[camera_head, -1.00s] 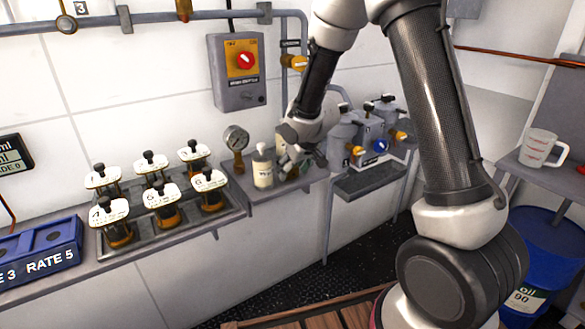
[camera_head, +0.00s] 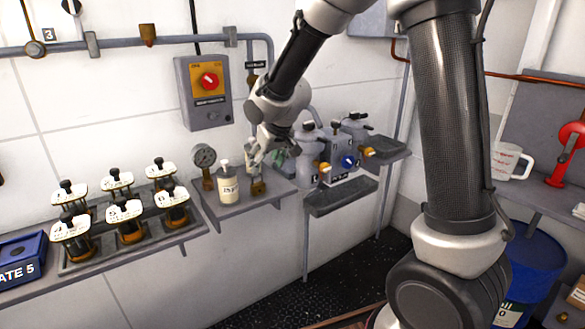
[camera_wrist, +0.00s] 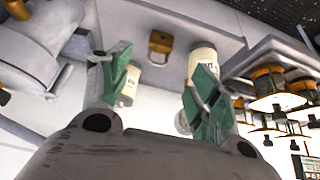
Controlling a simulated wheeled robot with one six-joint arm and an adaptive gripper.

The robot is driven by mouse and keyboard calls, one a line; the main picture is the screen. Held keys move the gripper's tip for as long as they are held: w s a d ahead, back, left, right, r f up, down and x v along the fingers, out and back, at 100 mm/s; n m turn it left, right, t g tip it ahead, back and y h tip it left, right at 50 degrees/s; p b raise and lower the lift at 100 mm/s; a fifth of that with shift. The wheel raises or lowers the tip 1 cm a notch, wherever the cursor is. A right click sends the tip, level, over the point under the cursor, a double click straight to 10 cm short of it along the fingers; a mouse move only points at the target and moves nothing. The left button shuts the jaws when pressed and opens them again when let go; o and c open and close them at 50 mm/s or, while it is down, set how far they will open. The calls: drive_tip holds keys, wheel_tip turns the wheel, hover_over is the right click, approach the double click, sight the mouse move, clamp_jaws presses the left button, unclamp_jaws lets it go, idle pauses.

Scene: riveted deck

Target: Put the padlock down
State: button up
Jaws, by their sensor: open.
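The brass padlock (camera_head: 258,188) stands on the small grey wall shelf (camera_head: 235,210), to the right of a labelled white bottle (camera_head: 229,185). My gripper (camera_head: 266,158) is just above and behind it. In the wrist view the padlock (camera_wrist: 160,43) sits on the shelf beyond the gap between my open fingers (camera_wrist: 155,85). The green-padded fingers are spread and empty, apart from the padlock. Part of the shelf behind is hidden by my gripper in the head view.
A pressure gauge (camera_head: 204,158) stands left of the bottle. Another white bottle (camera_wrist: 130,84) shows near one finger in the wrist view. A pump unit (camera_head: 340,160) stands close on the right, and a rack of several black-knobbed jars (camera_head: 125,245) on the left.

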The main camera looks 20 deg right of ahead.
drive_tip(key=s+d+r+m+h, duration=0.1)
drive_tip(key=s+d+r+m, duration=0.1)
drive_tip(key=s+d+r, duration=0.95)
drive_tip(key=s+d, duration=0.4)
drive_tip(key=s, duration=0.6)
drive_tip(key=s+d+m+g, duration=0.1)
drive_tip(key=s+d, duration=0.3)
drive_tip(key=s, duration=0.6)
drive_tip(key=shift+s+g+h, duration=0.3)
drive_tip(key=shift+s+h, duration=0.1)
drive_tip(key=shift+f, duration=0.1)
drive_tip(key=shift+c, duration=0.2)
